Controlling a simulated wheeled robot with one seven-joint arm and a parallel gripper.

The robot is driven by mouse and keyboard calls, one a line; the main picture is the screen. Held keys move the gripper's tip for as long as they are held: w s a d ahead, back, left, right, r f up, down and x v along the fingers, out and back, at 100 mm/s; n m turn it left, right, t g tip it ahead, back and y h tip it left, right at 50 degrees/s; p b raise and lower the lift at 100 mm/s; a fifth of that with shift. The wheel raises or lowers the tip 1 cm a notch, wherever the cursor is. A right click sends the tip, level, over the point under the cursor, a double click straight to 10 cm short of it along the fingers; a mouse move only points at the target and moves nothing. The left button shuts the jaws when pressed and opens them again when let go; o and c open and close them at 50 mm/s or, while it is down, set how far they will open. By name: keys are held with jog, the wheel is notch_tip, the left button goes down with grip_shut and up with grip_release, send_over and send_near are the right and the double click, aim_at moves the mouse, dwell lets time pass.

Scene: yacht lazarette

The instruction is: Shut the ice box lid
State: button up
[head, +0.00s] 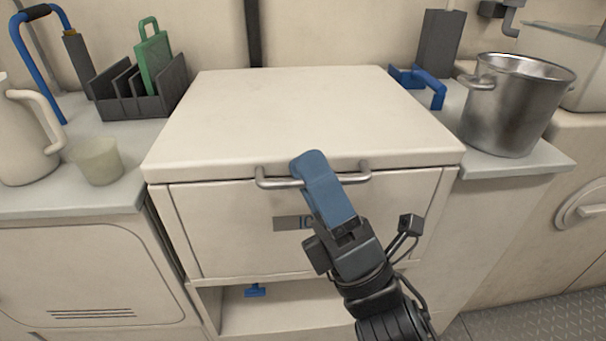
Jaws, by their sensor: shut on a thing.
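The ice box (240,230) is a cream chest in the middle of the head view. Its wide flat lid (290,110) lies level on top, and no gap shows along its front edge. A metal bar handle (358,177) runs along the lid's front edge. My gripper (311,162) comes up from the lower right, and its blue fingers are shut on the middle of the handle, hiding that part. A dark label (288,223) on the front panel is partly hidden behind my gripper.
Left of the ice box stand a pitcher (25,140), a cup (98,161) and a dark rack (138,100) with a green board (153,58). On the right are a steel pot (512,108) and a blue-handled item (430,86). An open shelf (290,312) lies below.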

jog(key=shift+o, duration=0.4)
jog(key=f, duration=0.1)
jog(key=d+f+h, duration=0.1)
jog(key=shift+f+m+t+b, duration=0.35)
jog(key=shift+f+m+t, duration=0.05)
jog(key=shift+s+d+f, duration=0.15)
jog(key=shift+d+f, duration=0.1)
jog(key=c, duration=0.9)
jog(key=shift+s+d+f+b, duration=0.1)
jog(key=shift+b, duration=0.25)
jog(key=shift+c, duration=0.2)
jog(key=shift+g+y, duration=0.3)
jog(key=shift+s+d+f+b, duration=0.2)
jog(key=shift+d+f+b, duration=0.1)
jog(key=shift+f+b, duration=0.4)
jog(key=shift+s+d+f+b, duration=0.2)
jog(key=shift+d+f+b, duration=0.1)
jog(key=shift+f+b, duration=0.4)
jog(key=shift+s+d+f+b, duration=0.25)
jog(key=shift+f+b, duration=0.2)
jog(key=shift+f, duration=0.4)
jog(key=shift+n, duration=0.3)
